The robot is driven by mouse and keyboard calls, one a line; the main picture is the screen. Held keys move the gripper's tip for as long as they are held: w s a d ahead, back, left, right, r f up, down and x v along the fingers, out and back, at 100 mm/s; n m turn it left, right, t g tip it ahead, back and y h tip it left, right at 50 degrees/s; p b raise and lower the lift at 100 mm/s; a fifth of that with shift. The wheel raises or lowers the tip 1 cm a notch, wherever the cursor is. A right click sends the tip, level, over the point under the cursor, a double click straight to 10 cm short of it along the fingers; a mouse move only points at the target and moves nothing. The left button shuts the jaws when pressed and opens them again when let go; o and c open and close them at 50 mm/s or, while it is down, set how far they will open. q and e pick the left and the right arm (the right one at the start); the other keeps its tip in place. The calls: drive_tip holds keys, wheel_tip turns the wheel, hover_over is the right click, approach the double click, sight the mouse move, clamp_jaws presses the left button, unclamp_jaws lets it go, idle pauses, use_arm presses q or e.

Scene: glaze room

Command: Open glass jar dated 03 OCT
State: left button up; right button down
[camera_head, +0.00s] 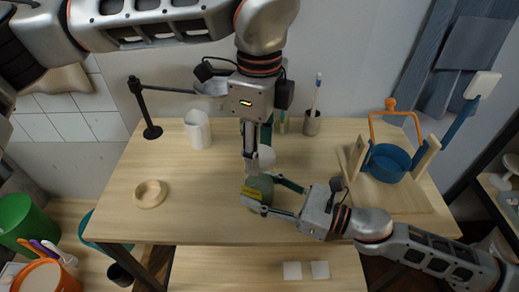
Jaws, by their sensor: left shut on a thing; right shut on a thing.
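A greenish jar (262,184) with a yellow label (251,193) stands near the middle of the wooden table in the head view. The writing on the label is too small to read. My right gripper (271,194) comes from the right and is shut around the jar, one finger on the far side and one on the near side. My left gripper (252,164) points down above the jar and is shut on a pale round piece (267,156), which looks like a lid. The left fingers partly hide this piece, and I cannot tell whether it touches the jar.
A white cup (198,129) and a black-stemmed lamp (152,131) stand at the back left. A wooden ring-shaped dish (151,194) lies front left. A blue pot (389,163) in a wooden frame is at right.

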use_arm(q)
drive_tip(key=shift+r, duration=1.8)
use_arm(e)
drive_tip(key=c, duration=1)
unclamp_jaws()
drive_tip(key=v, duration=1.1)
drive_tip(key=shift+s+d, duration=0.15)
drive_tip(key=shift+d, duration=0.1)
use_arm(q)
drive_tip(key=shift+s+f, duration=0.1)
use_arm(e)
drive_tip(key=shift+s+d, duration=0.2)
drive_tip(key=shift+s, duration=0.05)
